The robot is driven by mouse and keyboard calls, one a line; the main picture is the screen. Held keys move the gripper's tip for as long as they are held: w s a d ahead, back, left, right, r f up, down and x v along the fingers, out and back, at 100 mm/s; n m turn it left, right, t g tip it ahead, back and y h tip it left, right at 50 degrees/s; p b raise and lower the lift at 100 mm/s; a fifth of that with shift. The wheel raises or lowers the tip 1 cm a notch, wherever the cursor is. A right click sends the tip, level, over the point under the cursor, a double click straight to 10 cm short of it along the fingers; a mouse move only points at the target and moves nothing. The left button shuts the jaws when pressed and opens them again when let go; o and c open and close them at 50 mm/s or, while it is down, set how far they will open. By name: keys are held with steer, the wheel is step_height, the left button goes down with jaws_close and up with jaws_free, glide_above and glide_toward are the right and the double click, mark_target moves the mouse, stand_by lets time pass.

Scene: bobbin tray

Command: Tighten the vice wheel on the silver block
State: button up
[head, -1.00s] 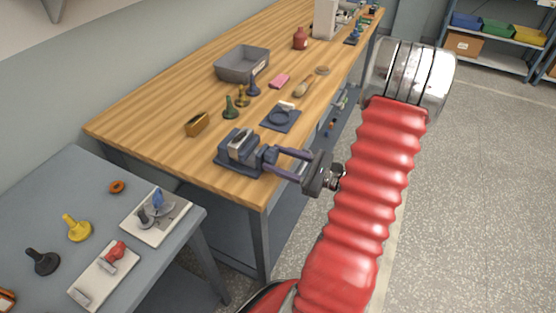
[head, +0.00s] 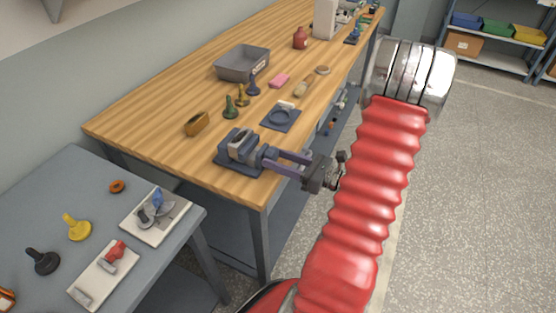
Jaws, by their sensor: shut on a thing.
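The vice (head: 240,160) is dark blue-grey and sits at the near corner of the wooden bench. The silver block (head: 238,143) is between its jaws, and I cannot tell how tightly they press on it. My gripper (head: 270,160) reaches in from the right, its two fingers around the vice wheel at the vice's right end. It is shut on the vice wheel. The wheel is mostly hidden by the fingers.
On the wooden bench (head: 160,133) are a brass-coloured block (head: 197,123), a green bobbin-like piece (head: 230,108), a grey tray (head: 243,62) and a dark plate with a ring (head: 281,117). A grey table (head: 50,195) with several tools stands at left.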

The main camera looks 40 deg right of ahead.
steer(key=shift+m, duration=0.3)
steer(key=o, duration=1)
steer(key=shift+o, duration=0.2)
steer(key=shift+s, duration=0.1)
steer(key=v, duration=1.3)
steer(key=shift+s, duration=0.35)
steer(key=shift+d, duration=0.1)
